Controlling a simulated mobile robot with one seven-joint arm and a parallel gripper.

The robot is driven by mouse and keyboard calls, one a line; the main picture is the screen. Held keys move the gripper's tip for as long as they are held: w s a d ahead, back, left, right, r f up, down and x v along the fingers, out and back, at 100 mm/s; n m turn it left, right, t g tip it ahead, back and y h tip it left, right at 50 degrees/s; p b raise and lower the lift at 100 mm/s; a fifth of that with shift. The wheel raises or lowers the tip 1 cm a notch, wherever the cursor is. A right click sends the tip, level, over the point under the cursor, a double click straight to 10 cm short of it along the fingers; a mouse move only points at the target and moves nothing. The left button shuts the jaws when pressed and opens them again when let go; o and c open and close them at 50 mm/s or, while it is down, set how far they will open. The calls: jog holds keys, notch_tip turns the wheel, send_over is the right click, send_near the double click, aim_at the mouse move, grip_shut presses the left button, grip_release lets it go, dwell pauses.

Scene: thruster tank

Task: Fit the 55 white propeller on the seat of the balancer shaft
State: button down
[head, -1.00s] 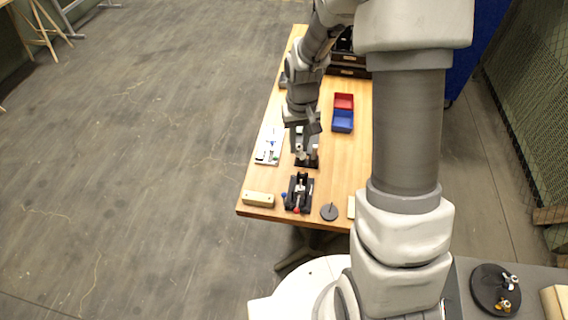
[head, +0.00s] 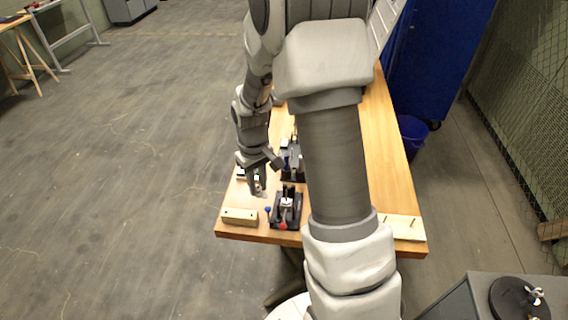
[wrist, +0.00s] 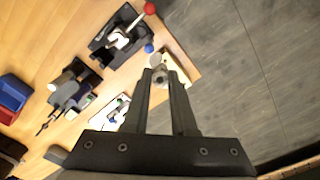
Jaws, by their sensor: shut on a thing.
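My gripper (wrist: 160,76) is shut on a small pale piece with a grey hub (wrist: 156,60), which I take to be the white propeller; its 55 marking cannot be read. In the head view my gripper (head: 259,190) hangs over the table's front left part, left of a black fixture. This black fixture (head: 287,207) has a pale centre part and red and blue knobs; it also shows at the top of the wrist view (wrist: 108,42). A second black stand (wrist: 73,92) with upright parts is behind it. I cannot tell which one carries the balancer shaft.
A wooden block (head: 239,216) lies at the table's front left corner, close to my gripper. A white tray (wrist: 108,112) with small parts lies nearby. Red (wrist: 8,115) and blue (wrist: 14,92) bins are farther off. The table edge is close to my gripper.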

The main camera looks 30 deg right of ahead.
jog(key=d+r+n+p, duration=0.1)
jog(key=d, duration=0.1)
jog(key=d+r+n+p, duration=0.1)
jog(key=d, duration=0.2)
jog(key=d+r+n+p, duration=0.1)
jog(key=d+n, duration=0.1)
jog(key=d, duration=0.1)
jog(key=shift+s+r, duration=0.25)
jog(key=shift+s, duration=0.05)
jog(key=shift+f+b, duration=1.4)
jog(key=shift+f, duration=0.55)
jog(key=shift+f+b, duration=0.4)
jog(key=shift+f+b, duration=0.3)
jog(key=shift+f, duration=0.1)
jog(key=shift+f, duration=0.35)
jog(key=shift+f+b, duration=0.45)
jog(key=shift+b, duration=0.15)
jog(key=shift+f, duration=0.1)
jog(key=shift+f+b, duration=0.5)
jog(key=shift+f, duration=0.1)
